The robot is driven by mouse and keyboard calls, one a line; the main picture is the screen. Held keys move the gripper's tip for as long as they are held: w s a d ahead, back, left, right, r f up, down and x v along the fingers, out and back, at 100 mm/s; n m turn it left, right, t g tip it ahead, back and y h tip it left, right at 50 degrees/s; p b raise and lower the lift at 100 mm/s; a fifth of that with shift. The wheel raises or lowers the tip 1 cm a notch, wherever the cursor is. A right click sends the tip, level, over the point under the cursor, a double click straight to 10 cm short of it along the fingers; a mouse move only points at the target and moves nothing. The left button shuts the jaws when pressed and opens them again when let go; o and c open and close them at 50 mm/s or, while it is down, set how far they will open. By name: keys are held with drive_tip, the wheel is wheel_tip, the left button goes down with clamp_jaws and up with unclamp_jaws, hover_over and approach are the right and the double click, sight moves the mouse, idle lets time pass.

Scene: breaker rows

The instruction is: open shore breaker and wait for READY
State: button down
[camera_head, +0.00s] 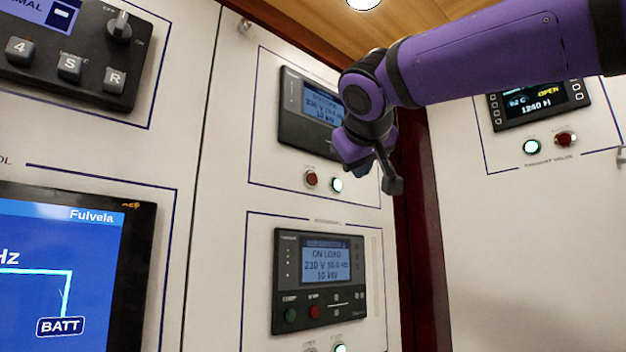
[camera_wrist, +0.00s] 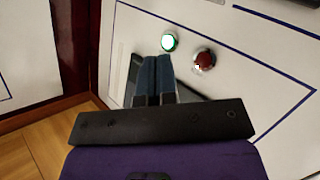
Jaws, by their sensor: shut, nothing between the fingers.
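My gripper (camera_head: 391,184) is shut and empty, in front of the upper middle panel and just right of its buttons. In the wrist view my gripper's fingers (camera_wrist: 155,62) lie together, pointing at the wall close to a lit green lamp or button (camera_wrist: 170,42); a red button (camera_wrist: 204,60) is beside it. In the head view this red button (camera_head: 311,178) and the lit one (camera_head: 336,184) sit below an upper display unit (camera_head: 297,101). That screen reads 230 V and 10 kW; its top line is too blurred to read. No label reading shore or READY is legible.
A lower display unit (camera_head: 319,322) reads ON LOAD. At the right, another display (camera_head: 540,100) shows OPEN and 1240 H. A large blue screen (camera_head: 60,275) marked BATT and a black switch panel (camera_head: 75,50) with a knob are at left. A dark red post (camera_head: 418,220) stands near my gripper.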

sight(312, 179)
drive_tip(key=shift+w+a, duration=3.15)
drive_tip(key=shift+w+a, duration=0.25)
drive_tip(key=shift+w, duration=0.05)
drive_tip(key=shift+w+a, duration=0.25)
drive_tip(key=shift+a, duration=0.05)
idle(1.0)
idle(0.3)
drive_tip(key=shift+s+d, duration=0.55)
